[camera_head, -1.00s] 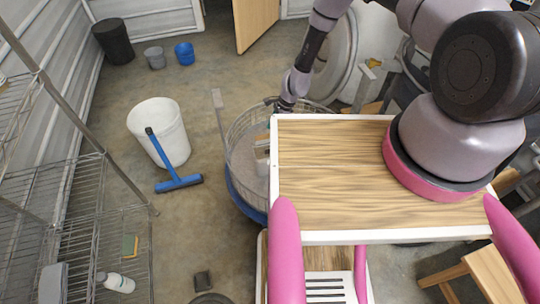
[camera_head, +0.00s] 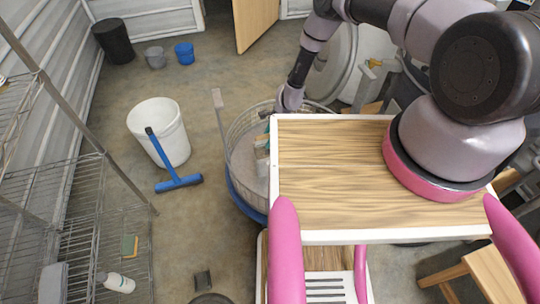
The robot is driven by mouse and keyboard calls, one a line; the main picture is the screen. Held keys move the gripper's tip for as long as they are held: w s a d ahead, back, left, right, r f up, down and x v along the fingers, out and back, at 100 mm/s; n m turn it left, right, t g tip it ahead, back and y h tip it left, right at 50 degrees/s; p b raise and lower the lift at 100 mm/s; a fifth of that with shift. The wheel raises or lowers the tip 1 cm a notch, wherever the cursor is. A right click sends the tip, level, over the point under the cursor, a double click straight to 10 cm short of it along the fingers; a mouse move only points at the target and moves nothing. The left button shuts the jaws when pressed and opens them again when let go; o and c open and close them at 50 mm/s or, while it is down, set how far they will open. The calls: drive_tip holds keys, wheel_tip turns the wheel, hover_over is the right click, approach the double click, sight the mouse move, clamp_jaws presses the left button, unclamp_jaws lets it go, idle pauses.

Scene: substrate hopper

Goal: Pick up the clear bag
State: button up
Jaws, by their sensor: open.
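I cannot make out the clear bag for certain. A round wire-rimmed hopper (camera_head: 236,150) with a blue base stands left of my wooden tray. Small greenish and pale items (camera_head: 262,146) show inside it at its right side, partly hidden by the tray edge; I cannot tell whether the bag is among them. My gripper (camera_head: 268,114) is at the hopper's back right rim, above those items. It is small and partly hidden in this view. It is open, and I see nothing held in it.
A wire shelf (camera_head: 85,215) with a white bottle (camera_head: 117,282) is at the far left. A wooden stool (camera_head: 480,275) is at bottom right. Floor between shelf and hopper is mostly clear.

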drive_tip(key=shift+f, duration=0.25)
drive_tip(key=shift+c, duration=0.4)
clamp_jaws()
idle(1.2)
